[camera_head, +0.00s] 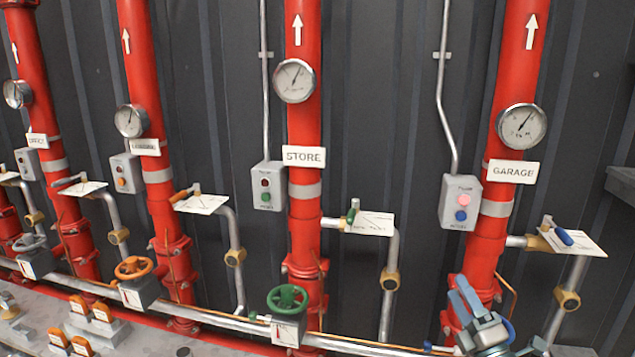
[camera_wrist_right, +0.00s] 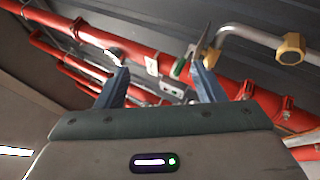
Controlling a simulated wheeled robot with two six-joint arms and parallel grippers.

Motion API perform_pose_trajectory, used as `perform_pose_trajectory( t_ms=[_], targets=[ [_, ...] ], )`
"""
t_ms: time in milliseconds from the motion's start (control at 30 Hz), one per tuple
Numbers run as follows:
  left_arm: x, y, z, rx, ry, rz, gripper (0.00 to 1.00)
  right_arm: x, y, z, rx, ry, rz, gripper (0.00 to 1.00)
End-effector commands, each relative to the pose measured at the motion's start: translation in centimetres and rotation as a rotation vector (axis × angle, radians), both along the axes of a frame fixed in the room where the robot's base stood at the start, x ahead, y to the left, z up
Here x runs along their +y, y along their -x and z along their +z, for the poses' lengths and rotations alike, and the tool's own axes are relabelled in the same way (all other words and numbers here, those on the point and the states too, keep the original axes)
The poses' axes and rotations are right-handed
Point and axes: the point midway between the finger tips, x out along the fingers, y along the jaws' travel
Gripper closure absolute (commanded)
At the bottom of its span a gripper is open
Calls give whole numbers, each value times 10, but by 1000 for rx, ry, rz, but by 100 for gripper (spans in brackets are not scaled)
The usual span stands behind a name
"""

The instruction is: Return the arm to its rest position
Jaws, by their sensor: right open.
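My right gripper (camera_head: 462,290) is at the lower right of the head view, in front of the red GARAGE pipe (camera_head: 489,250), with its blue-grey fingers pointing up. In the wrist view my right gripper (camera_wrist_right: 161,80) has its two fingers spread apart with nothing between them. It hides the lower part of the GARAGE pipe and most of a blue wheel there. I cannot tell whether it touches the pipe. My left gripper is in neither view.
The STORE pipe (camera_head: 303,215) with a green wheel (camera_head: 287,299) stands to the left. A grey button box (camera_head: 460,202) hangs on the dark wall. A lever valve with a blue handle (camera_head: 563,237) juts out at the right. Orange-handled parts (camera_head: 82,306) lie lower left.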

Motion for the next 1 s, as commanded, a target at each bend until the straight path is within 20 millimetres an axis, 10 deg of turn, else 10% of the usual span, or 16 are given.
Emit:
perform_pose_trajectory(
  t_ms=[400,600,1000],
  targets=[
    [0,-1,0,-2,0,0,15,-71,119,-143,516,-1042,-438,38],
    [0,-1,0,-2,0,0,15,-52,202,-218,855,-1361,-656,38],
    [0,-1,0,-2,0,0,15,1,325,-268,1323,-1591,-921,38]
  ],
)
